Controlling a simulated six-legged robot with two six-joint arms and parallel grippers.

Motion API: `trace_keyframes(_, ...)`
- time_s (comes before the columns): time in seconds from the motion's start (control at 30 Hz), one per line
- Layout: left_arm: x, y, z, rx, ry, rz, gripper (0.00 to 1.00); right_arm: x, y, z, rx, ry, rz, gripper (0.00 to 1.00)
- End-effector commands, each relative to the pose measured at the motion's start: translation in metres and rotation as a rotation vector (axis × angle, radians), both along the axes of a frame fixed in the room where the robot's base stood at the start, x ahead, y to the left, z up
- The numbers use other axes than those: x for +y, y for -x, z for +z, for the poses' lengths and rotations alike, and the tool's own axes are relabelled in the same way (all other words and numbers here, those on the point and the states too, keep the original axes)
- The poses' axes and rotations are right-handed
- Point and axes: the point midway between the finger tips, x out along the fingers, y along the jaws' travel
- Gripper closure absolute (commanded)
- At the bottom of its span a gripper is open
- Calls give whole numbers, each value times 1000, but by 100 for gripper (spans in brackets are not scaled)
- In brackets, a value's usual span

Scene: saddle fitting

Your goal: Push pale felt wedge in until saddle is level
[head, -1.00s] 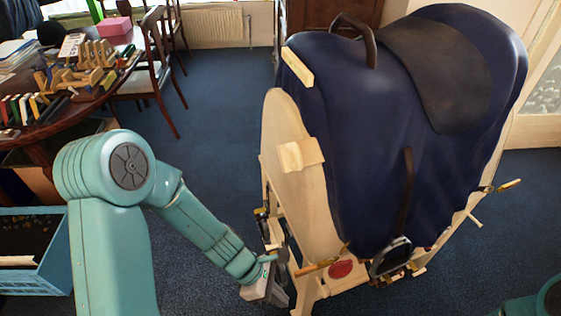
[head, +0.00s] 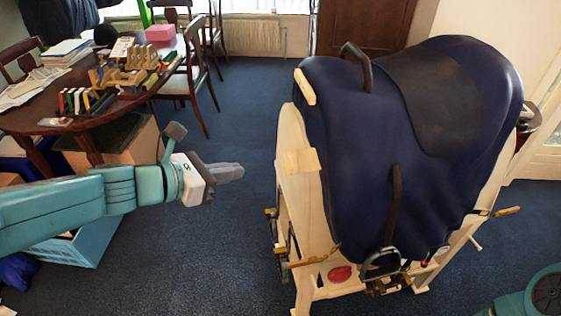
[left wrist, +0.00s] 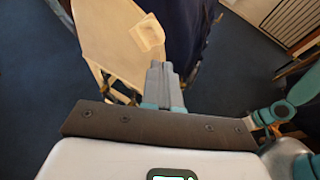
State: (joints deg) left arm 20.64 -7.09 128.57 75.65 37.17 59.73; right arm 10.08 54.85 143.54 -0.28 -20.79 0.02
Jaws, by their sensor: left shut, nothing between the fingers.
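The saddle (head: 405,140) is dark navy with a darker seat patch and sits on a pale wooden stand (head: 303,200). A pale block (head: 301,160) sticks out at the saddle's left edge, against the stand's end panel. A second pale strip (head: 305,87) sits higher on the same edge. I cannot tell which of them is felt. The lower block also shows in the left wrist view (left wrist: 147,36). My left gripper (head: 236,172) is shut and empty, left of the block and apart from it. Its shut fingers (left wrist: 163,72) point toward the stand. My right gripper is out of view.
A dark wooden table (head: 85,122) with several coloured pieces and a pale rack stands at the left. A blue crate (head: 75,245) is on the floor below my left arm. A stirrup (head: 382,263) and clamps are low on the stand. Blue carpet between is clear.

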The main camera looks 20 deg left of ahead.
Motion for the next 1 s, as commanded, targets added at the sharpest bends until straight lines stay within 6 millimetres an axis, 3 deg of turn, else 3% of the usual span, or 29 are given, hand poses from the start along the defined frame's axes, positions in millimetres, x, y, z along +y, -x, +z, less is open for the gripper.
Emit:
trace_keyframes(0.17,-10,-16,-10,5,3,-4,100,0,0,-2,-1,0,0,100)
trace_keyframes(0.6,-58,-84,-46,7,1,-1,100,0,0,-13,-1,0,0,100)
trace_keyframes(1.0,-72,-106,-56,5,0,2,100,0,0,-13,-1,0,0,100)
